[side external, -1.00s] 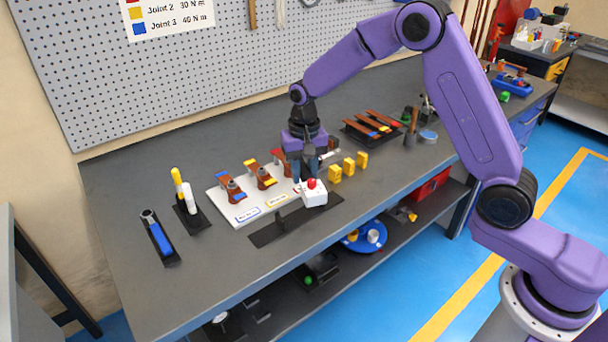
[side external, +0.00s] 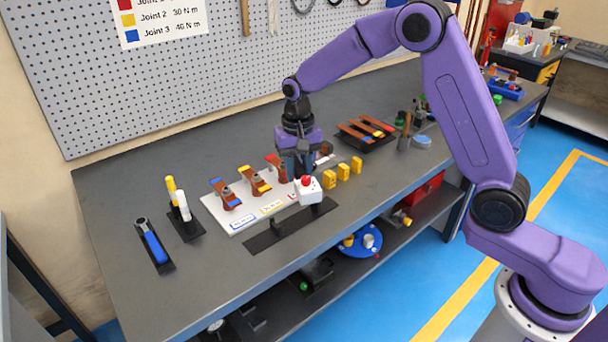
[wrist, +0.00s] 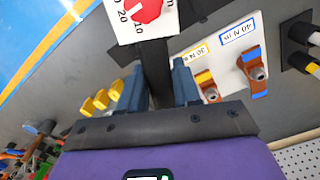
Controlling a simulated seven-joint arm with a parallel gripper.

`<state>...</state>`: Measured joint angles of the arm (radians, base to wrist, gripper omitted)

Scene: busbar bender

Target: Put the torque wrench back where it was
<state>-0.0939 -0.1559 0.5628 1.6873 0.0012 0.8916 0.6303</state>
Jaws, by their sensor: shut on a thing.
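I take the tool in my gripper to be the torque wrench. It has a white box-shaped head with a red knob (side external: 308,190) and a dark bar. In the wrist view a number scale shows on the white head (wrist: 130,27), and the dark bar (wrist: 155,72) runs between my fingers. My gripper (side external: 297,165) is shut on the bar; its fingers also show in the wrist view (wrist: 160,90). The head appears over the right end of a black base plate (side external: 262,241) with a small upright post. The height of the gap is unclear.
A white board (side external: 239,226) with labelled copper pieces lies behind the plate. Yellow blocks (side external: 343,173) stand to the right. A blue-handled tool (side external: 153,246) and a marker stand (side external: 186,226) are at the left. A dark tray with copper bars (side external: 365,136) is behind.

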